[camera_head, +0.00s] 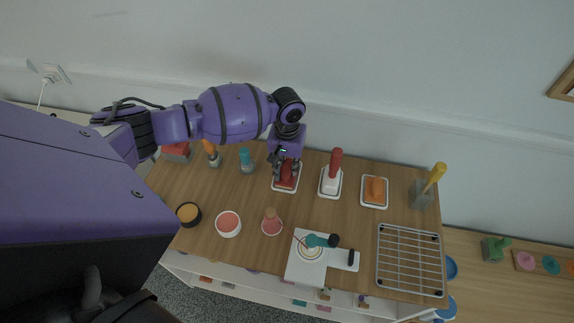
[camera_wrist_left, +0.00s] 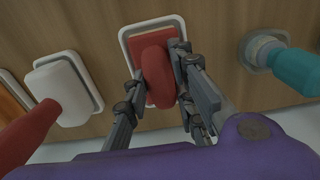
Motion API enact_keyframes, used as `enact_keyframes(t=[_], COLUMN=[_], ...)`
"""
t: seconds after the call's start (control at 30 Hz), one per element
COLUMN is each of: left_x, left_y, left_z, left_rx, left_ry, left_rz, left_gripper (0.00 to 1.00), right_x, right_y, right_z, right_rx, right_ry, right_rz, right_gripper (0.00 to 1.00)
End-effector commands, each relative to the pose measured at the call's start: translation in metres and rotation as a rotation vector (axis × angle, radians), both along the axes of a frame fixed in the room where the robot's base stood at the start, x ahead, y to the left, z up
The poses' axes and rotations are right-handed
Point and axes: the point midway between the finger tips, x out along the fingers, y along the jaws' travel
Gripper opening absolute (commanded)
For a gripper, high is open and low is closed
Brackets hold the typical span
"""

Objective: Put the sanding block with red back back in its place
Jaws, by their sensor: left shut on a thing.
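The sanding block with red back (camera_wrist_left: 156,72) is between the fingers of my left gripper (camera_wrist_left: 158,92) in the left wrist view. In the head view the block (camera_head: 286,180) is partly hidden under my left gripper (camera_head: 286,168). The gripper is shut on its rounded red back. The block is over or in a white-rimmed tray (camera_wrist_left: 126,34); I cannot tell whether it touches the bottom. The tray's rim also shows in the head view (camera_head: 283,190). My right gripper is not in view.
A tray with a white, red-handled tool (camera_head: 331,179) and a tray with an orange-backed block (camera_head: 375,189) stand to the right. A teal-topped tool (camera_head: 246,161) stands to the left. A wire rack (camera_head: 410,260) lies front right.

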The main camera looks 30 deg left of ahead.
Motion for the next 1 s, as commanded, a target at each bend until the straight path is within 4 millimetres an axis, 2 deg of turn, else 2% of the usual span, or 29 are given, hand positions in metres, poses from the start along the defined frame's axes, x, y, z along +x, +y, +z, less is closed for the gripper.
enact_keyframes(t=[0.07, 0.1, 0.23, 0.5, 0.63, 0.77, 1.0], left_x=[0.000, 0.000, 0.000, 0.000, 0.001, 0.001, 0.001], left_y=[0.000, 0.000, 0.000, 0.000, 0.000, 0.000, 0.000], left_z=[-0.002, -0.001, -0.001, -0.001, 0.006, 0.026, 0.079], left_rx=[-0.001, -0.001, -0.001, 0.000, 0.001, 0.000, 0.000], left_ry=[0.000, -0.001, -0.001, 0.000, -0.002, -0.004, -0.004], left_rz=[0.000, 0.000, 0.000, 0.000, 0.000, -0.001, -0.001], left_gripper=[0.00, 0.29, 0.46, 0.46, 0.46, 0.46, 0.46], right_x=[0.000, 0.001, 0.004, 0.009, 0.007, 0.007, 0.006], right_y=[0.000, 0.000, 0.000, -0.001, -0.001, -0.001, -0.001], right_z=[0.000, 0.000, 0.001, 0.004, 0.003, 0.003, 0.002], right_rx=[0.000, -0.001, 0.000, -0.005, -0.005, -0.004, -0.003], right_ry=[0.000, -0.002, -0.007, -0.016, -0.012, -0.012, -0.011], right_rz=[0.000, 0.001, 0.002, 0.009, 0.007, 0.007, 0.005], right_gripper=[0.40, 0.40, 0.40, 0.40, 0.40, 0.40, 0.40])
